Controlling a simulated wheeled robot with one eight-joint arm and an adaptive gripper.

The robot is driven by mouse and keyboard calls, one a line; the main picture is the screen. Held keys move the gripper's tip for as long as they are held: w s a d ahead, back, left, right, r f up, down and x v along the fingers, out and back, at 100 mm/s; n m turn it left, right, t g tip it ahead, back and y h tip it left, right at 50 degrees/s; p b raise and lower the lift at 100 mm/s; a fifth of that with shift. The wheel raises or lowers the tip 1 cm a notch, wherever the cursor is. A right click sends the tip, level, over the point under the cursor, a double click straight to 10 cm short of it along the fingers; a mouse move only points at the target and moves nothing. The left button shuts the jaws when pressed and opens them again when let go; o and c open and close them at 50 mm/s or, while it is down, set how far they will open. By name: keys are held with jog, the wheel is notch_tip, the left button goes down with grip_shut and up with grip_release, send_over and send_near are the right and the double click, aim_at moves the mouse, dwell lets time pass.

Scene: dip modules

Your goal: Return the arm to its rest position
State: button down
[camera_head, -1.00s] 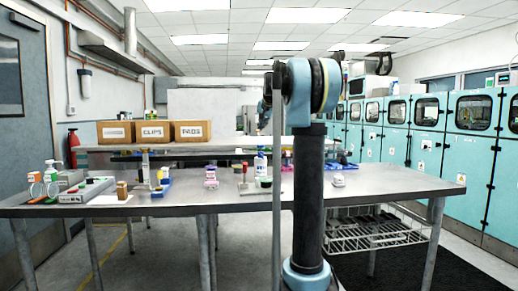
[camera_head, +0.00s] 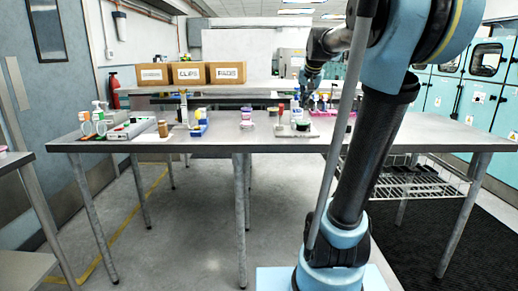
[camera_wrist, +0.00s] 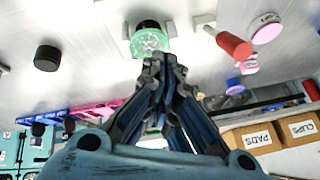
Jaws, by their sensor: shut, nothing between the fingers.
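My arm reaches up from its blue base and over the metal table (camera_head: 215,146). In the head view my gripper (camera_head: 306,98) is small and dark, above the right half of the table near bottles and caps. In the wrist view my gripper (camera_wrist: 165,62) has its dark fingers together with nothing between them. Its tips lie just below a green-rimmed round piece (camera_wrist: 150,41) in the picture; I cannot tell the height gap. Part of the workspace behind the fingers is hidden.
A red cylinder (camera_wrist: 234,45), a pink-lidded jar (camera_wrist: 267,29) and a black cap (camera_wrist: 47,57) stand nearby. Cardboard boxes (camera_head: 188,74) sit on the rear shelf. A wire rack (camera_head: 415,180) hangs below the table. The table's front middle is clear.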

jog(key=s+f+n+g, duration=0.4)
jog(key=s+f, duration=2.6)
jog(key=s, duration=0.4)
jog(key=shift+f+n+h, duration=0.3)
jog(key=shift+n+h, duration=0.1)
jog(key=shift+d, duration=0.1)
jog(key=shift+w+f, duration=0.2)
jog(key=shift+w, duration=0.3)
